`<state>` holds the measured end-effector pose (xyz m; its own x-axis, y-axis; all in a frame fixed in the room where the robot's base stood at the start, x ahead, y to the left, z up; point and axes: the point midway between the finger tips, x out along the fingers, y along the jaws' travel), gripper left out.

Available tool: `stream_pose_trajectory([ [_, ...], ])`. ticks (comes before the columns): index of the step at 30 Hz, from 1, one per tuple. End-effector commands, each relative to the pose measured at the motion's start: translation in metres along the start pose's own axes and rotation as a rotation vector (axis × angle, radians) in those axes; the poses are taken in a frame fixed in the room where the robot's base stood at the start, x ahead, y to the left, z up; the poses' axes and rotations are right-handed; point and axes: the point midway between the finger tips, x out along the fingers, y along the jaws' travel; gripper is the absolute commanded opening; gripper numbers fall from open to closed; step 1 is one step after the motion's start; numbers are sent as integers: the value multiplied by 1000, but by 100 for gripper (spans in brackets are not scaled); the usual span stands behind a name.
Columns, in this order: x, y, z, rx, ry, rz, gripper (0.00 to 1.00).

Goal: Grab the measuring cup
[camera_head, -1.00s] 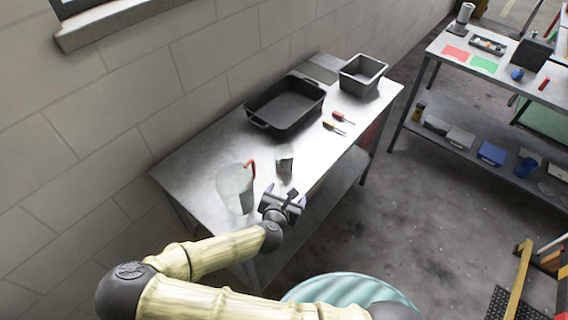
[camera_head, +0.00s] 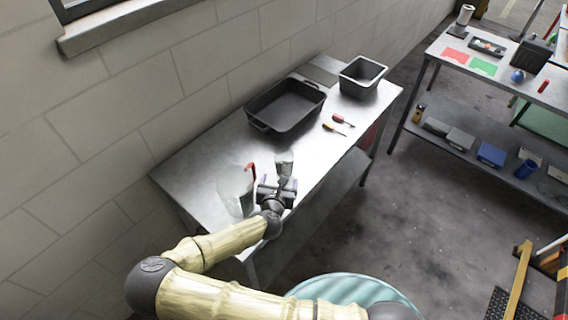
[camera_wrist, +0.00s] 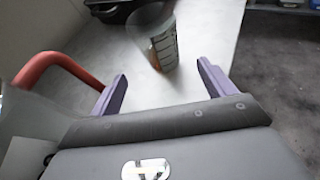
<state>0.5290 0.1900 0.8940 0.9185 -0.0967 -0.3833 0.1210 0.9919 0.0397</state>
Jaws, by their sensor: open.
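A small clear cup with orange markings (camera_wrist: 163,45), which looks like the measuring cup, stands on the metal table just beyond my gripper (camera_wrist: 162,72) in the wrist view. In the head view the cup (camera_head: 284,160) is partly covered by my gripper (camera_head: 277,184). My gripper is open, its two purple fingers spread with nothing held. The cup is ahead of the fingertips, roughly in line with the gap; I cannot tell the exact distance. A larger clear jug (camera_head: 233,186) stands left of my gripper; its red handle (camera_wrist: 62,66) shows close beside the left finger.
A black roasting pan (camera_head: 287,104), a grey bin (camera_head: 361,76) and two small screwdrivers (camera_head: 338,123) are farther along the table (camera_head: 200,165). A wall runs along its left side. The table's right edge is close to my gripper.

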Motion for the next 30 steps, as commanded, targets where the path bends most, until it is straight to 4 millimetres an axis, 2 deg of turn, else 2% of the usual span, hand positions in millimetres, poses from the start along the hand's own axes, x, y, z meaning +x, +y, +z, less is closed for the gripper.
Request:
stream_pose_trajectory([
  [7, 41, -1, 1, 1, 0, -2, 82],
  [11, 48, -1, 0, 2, 0, -2, 82],
  [22, 52, 0, 0, 1, 0, 0, 82],
  [30, 88, 0, 1, 1, 0, 0, 82],
])
